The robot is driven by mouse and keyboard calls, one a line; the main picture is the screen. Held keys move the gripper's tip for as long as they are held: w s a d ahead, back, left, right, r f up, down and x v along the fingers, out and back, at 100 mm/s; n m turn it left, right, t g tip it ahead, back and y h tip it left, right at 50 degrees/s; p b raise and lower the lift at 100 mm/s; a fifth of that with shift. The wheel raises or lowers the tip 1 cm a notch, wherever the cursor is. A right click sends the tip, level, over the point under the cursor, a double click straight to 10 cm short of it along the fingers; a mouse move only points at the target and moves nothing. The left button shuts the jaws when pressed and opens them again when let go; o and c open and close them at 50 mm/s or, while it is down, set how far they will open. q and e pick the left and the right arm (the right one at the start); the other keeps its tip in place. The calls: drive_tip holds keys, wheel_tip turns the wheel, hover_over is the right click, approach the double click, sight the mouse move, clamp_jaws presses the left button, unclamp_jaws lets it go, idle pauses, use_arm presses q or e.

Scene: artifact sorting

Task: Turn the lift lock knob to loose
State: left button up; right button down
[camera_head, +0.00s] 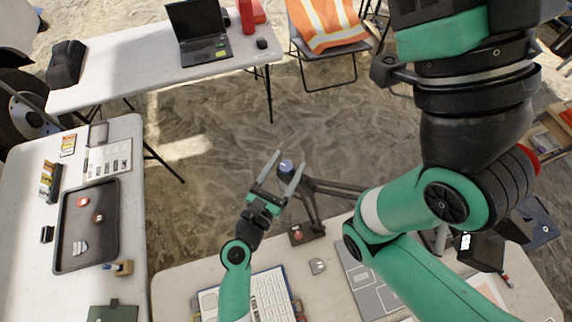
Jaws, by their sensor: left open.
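My left gripper (283,163) is open above the front table's far edge, its two pale fingers pointing away. A small round blue-topped piece (286,167) shows between the fingers; it may be the lift lock knob, but I cannot tell for sure. I cannot tell whether the fingers touch it. A dark angled stand (327,187) lies just right of the gripper. No loose or locked marking is readable.
The front table holds a blue-edged board (268,293), a small dark box (305,234) and a grey panel (366,284). The left table has a dark tray (67,255) with small pieces. A laptop (199,32) stands on the back table. Sandy ground lies between.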

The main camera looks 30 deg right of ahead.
use_arm(q)
clamp_jaws()
drive_tip(key=shift+s+d+r+n+t+y+p, duration=0.1)
drive_tip(key=shift+r+n+t+y+p, duration=0.1)
drive_tip(key=shift+n+t+y+p, duration=1.9)
drive_tip(key=shift+y+p, duration=0.2)
drive_tip(key=shift+p, duration=0.2)
drive_tip(key=shift+f+n+t+y, duration=0.15)
drive_tip(key=shift+n+t+y, duration=0.6)
drive_tip(key=shift+y, duration=0.45)
drive_tip(key=shift+n+y, duration=0.35)
drive_tip(key=shift+y, duration=0.15)
drive_tip(key=n+t+y+b, duration=0.1)
drive_tip(key=y, duration=0.1)
drive_tip(key=shift+f+n+y, duration=0.15)
drive_tip(key=shift+n+y, duration=0.15)
drive_tip(key=shift+n, duration=0.1)
drive_tip(key=shift+n+y+b, duration=0.3)
drive_tip(key=shift+y, duration=0.2)
